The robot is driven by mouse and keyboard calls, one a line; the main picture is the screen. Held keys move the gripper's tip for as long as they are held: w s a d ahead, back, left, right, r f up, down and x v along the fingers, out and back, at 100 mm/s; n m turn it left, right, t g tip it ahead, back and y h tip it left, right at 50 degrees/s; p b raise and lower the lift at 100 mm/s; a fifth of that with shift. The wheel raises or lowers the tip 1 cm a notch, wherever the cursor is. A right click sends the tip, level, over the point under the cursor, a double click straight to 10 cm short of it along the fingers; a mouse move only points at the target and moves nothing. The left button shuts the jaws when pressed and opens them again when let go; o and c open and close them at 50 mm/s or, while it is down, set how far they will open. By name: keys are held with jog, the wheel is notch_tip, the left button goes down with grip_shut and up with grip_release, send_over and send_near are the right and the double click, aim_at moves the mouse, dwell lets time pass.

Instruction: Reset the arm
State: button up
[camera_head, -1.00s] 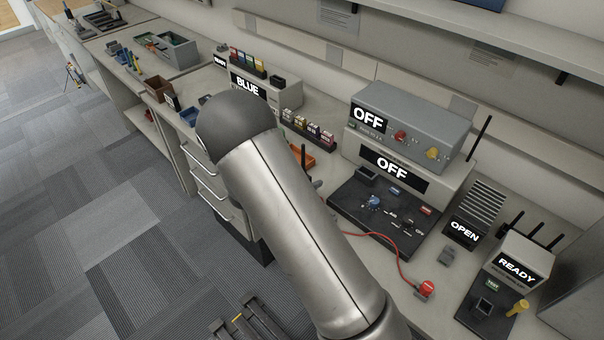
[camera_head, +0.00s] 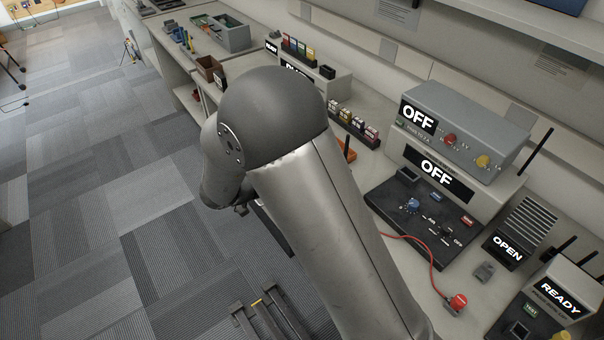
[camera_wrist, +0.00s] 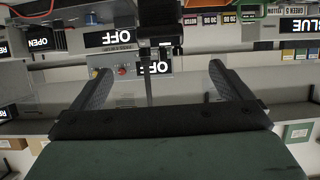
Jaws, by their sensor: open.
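My arm (camera_head: 320,210) rises through the middle of the head view, with its elbow bent over the aisle beside the bench. My gripper is hidden behind the arm there. In the wrist view my gripper (camera_wrist: 160,88) is open, with its two dark fingers spread apart and nothing visible between them. That view is upside down and shows the bench units beyond the fingers, including two OFF displays. The fingers appear apart from the bench units.
The bench carries a grey OFF unit (camera_head: 465,125), a dark control panel (camera_head: 400,215), a red-corded plug (camera_head: 457,302), an OPEN display (camera_head: 507,250) and a READY unit (camera_head: 562,292). Antennas stand up at the right. Carpeted floor (camera_head: 90,220) at left is clear.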

dwell(0.4)
jog(key=w+r+n+t+y, duration=0.3)
jog(key=r+n+y, duration=0.5)
jog(key=y, duration=0.4)
jog(key=s+d+n+g, duration=0.1)
jog(key=s+d+g, duration=0.3)
jog(key=s, duration=0.9)
jog(key=s+d+n+g, duration=0.2)
jog(key=s+d+g, duration=0.3)
jog(key=s, duration=0.9)
jog(key=d, duration=0.3)
jog(key=shift+f+n+h, duration=0.3)
jog(key=shift+f, duration=0.05)
jog(key=shift+s, duration=0.1)
